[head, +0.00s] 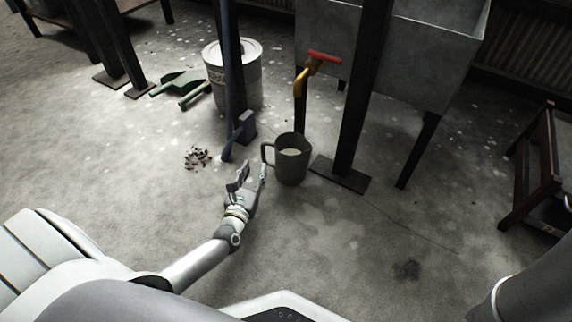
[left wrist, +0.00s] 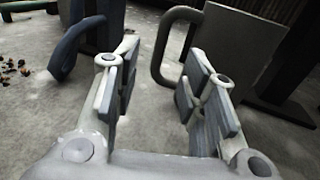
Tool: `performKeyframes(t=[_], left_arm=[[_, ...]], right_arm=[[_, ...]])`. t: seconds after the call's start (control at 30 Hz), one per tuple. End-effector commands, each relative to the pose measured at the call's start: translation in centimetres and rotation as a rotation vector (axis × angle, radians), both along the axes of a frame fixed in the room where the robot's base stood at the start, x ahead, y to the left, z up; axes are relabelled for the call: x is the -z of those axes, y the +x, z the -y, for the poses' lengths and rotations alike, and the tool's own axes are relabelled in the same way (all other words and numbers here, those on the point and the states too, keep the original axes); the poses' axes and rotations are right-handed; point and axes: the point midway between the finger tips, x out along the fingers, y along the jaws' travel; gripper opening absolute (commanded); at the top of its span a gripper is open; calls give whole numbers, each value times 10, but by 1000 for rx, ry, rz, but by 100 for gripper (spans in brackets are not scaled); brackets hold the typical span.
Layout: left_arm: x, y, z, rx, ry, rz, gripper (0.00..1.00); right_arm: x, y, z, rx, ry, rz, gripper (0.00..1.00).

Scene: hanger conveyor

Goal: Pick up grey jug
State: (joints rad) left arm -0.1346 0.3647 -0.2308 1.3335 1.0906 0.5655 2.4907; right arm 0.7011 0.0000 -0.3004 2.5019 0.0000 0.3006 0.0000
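The grey jug (head: 292,166) stands upright on the concrete floor, its handle turned to the left in the head view. It also shows in the left wrist view (left wrist: 240,50), with its handle ahead, between and beyond the fingertips. My left gripper (head: 251,178) is just left of the jug, low near the floor, with its fingers spread apart. In the left wrist view my left gripper (left wrist: 157,85) is open and nothing is between its fingers. The right finger hides part of the jug's lower body. My right gripper is not in view.
A dark post with a base plate (head: 340,174) stands right behind the jug. A blue pole with a block (head: 246,126) stands left of it. The front floor is clear.

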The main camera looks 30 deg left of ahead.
Motion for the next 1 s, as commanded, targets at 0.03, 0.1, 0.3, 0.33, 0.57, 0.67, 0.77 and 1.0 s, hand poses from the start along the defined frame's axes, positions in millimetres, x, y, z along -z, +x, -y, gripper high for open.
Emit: performKeyframes(t=[0.03,0.1,0.3,0.33,0.57,0.67,0.77,1.0], left_arm=[[3,9,-2,-1,0,2,39],[3,16,-4,-1,2,0,39],[2,29,-6,0,1,-1,39],[2,32,-7,0,1,0,39],[1,63,-13,-1,2,1,39],[0,71,-15,0,3,-3,39],[-1,74,-16,0,3,-3,39],[-2,74,-16,0,3,-3,31]], right_arm=[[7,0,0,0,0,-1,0],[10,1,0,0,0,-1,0],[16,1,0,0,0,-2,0],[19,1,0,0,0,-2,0],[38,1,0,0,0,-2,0],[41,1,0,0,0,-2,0],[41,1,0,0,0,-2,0],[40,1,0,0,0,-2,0]])
